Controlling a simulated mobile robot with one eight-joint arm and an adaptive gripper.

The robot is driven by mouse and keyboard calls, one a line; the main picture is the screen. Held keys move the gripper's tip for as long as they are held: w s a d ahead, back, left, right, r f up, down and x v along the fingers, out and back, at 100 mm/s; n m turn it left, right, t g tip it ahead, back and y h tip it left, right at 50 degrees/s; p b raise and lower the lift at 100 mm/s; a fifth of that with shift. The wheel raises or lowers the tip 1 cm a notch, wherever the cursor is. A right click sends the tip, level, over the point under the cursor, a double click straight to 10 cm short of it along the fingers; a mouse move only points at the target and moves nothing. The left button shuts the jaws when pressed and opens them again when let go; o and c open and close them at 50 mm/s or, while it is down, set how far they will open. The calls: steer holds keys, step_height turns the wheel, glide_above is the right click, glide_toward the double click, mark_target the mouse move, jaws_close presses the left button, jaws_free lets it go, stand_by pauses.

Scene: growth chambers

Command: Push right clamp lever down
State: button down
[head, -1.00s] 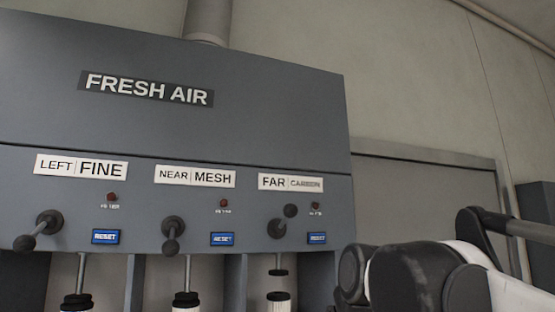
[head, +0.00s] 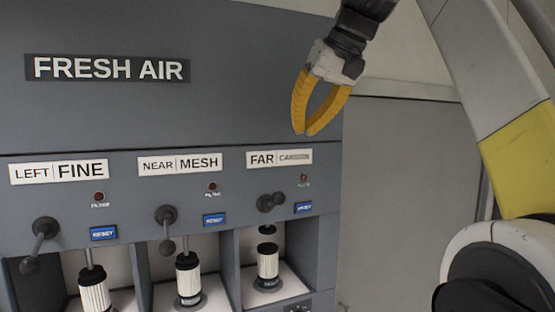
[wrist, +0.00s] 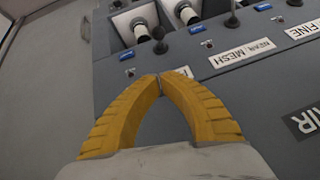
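The right clamp lever (head: 272,202) is the dark one under the FAR label at the right end of the grey cabinet. Its knob sits slightly above and right of its pivot in the head view, pointing partly toward the camera. In the wrist view the lever (wrist: 158,42) shows just beyond my fingertips. My gripper (head: 305,133) has yellow fingers with their tips together and nothing between them. It is above and right of the lever, in front of the cabinet, apart from it. The fingertips (wrist: 160,77) also meet in the wrist view.
The left lever (head: 42,240) and near lever (head: 166,226) hang down. Blue reset buttons, such as the far one (head: 304,207), sit beside each lever. A white filter (head: 268,262) stands in the bay below the right lever. The space right of the cabinet is open.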

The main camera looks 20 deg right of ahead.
stand_by(0.4)
steer(key=b, duration=0.2)
glide_above(275, 200)
steer(key=w+d, duration=0.2)
steer(key=d, duration=0.1)
step_height(275, 200, down, 11)
steer(key=shift+s+a+f, duration=0.25)
steer(key=shift+w+f, duration=0.15)
steer(key=shift+f, duration=0.05)
steer(key=shift+s+f+t+b, duration=0.25)
steer(key=shift+s+t+b, duration=0.1)
steer(key=shift+t+b, duration=0.05)
steer(key=shift+s+d+f+t+b, duration=0.1)
steer(key=shift+s+f+t+b, duration=0.35)
steer(key=shift+b, duration=0.4)
